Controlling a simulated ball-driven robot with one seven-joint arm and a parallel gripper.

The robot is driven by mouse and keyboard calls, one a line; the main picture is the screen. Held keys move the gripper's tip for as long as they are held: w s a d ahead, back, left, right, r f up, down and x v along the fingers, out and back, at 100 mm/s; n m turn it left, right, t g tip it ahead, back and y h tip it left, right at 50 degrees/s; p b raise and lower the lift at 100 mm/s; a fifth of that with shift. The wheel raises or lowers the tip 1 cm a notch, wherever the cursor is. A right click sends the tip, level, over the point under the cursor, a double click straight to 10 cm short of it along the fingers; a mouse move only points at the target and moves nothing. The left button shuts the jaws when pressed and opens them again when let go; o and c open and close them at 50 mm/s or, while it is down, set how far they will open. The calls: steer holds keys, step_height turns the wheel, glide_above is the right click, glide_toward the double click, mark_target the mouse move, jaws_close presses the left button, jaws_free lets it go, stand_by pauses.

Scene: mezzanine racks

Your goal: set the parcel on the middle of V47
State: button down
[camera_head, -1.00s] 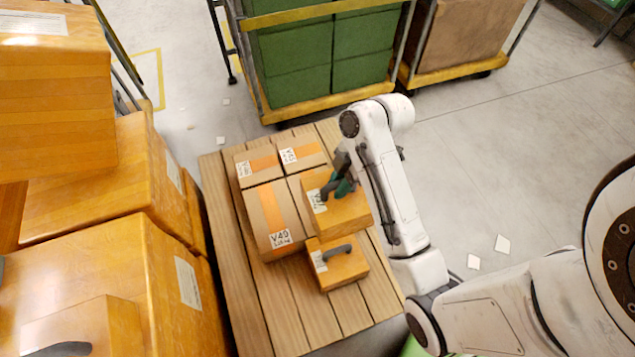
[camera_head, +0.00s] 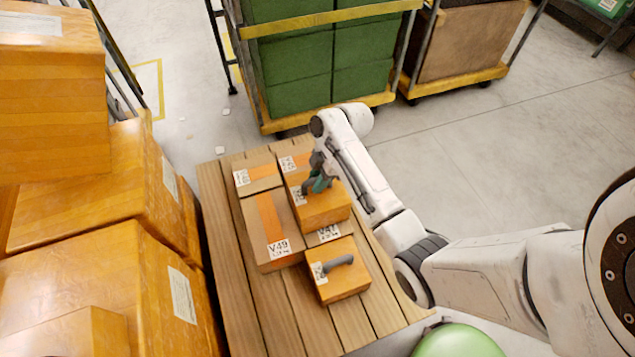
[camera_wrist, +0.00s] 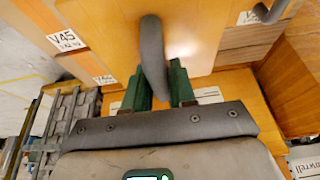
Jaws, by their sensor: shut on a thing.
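My gripper (camera_head: 319,184) is shut on the dark handle of an orange parcel (camera_head: 325,209), seen from above in the head view. In the wrist view the grey handle (camera_wrist: 152,58) stands between the green fingers. The parcel overlaps the picture area of the V47 box (camera_head: 329,232), whose labelled near end shows just below it. The rest of V47 is hidden under the parcel. The parcel also covers part of the box behind, whose label V45 (camera_wrist: 66,38) is readable in the wrist view. I cannot tell whether the parcel touches the boxes.
The V49 box (camera_head: 268,225) lies left of V47 on the wooden pallet (camera_head: 235,300). A second orange parcel with a handle (camera_head: 342,283) sits in front of V47. Large orange boxes (camera_head: 120,290) crowd the left. A cart of green crates (camera_head: 320,60) stands behind.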

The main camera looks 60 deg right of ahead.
steer(key=shift+f, duration=0.65)
steer(key=c, duration=0.9)
jaws_free()
steer(key=shift+f, duration=0.1)
